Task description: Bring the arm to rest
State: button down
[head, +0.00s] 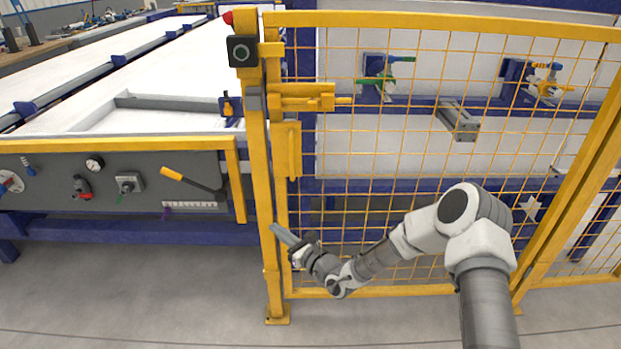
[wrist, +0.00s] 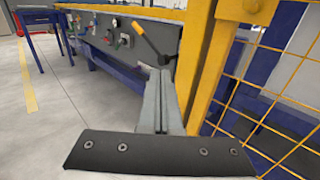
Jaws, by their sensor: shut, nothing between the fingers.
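My gripper (head: 277,232) is at the end of my grey and white arm, which reaches left from the lower right in the head view. In the wrist view my gripper (wrist: 160,80) shows its two grey fingers pressed together with nothing between them. In the head view the fingertips are in front of the yellow gate post (head: 262,190), low on it. I cannot tell whether they touch it. In the wrist view the fingers point toward a grey control panel (wrist: 140,38) with a yellow-handled lever (wrist: 142,32).
A yellow mesh gate (head: 400,150) stands close behind my arm, with a yellow latch (head: 302,98). Left of the post is a workbench with the panel, gauge (head: 95,164) and lever (head: 190,183). Grey floor (head: 120,290) is clear at the lower left.

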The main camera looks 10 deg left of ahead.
jog(key=s+d+r+n+g+h, duration=0.1)
jog(key=s+d+r+n+g, duration=0.1)
jog(key=s+r+n+g, duration=0.45)
jog(key=s+d+r+n+g, duration=0.35)
jog(key=s+r+n, duration=0.35)
jog(key=r+n, duration=0.3)
jog(key=s+d+r+n+t+h, duration=0.25)
jog(key=s+d+h, duration=0.3)
jog(key=d, duration=0.45)
jog(key=s+d+r+n+t+h, duration=0.1)
jog(key=s+d+r+n+h, duration=0.25)
jog(key=s+d, duration=0.55)
jog(key=s+d+r+n+t+h, duration=0.2)
jog(key=s+d+r+h, duration=0.25)
jog(key=d, duration=0.75)
notch_tip(320, 180, up, 18)
jog(key=w+p, duration=0.1)
jog(key=p, duration=1.7)
jog(key=shift+d+f, duration=0.15)
jog(key=shift+h, duration=0.25)
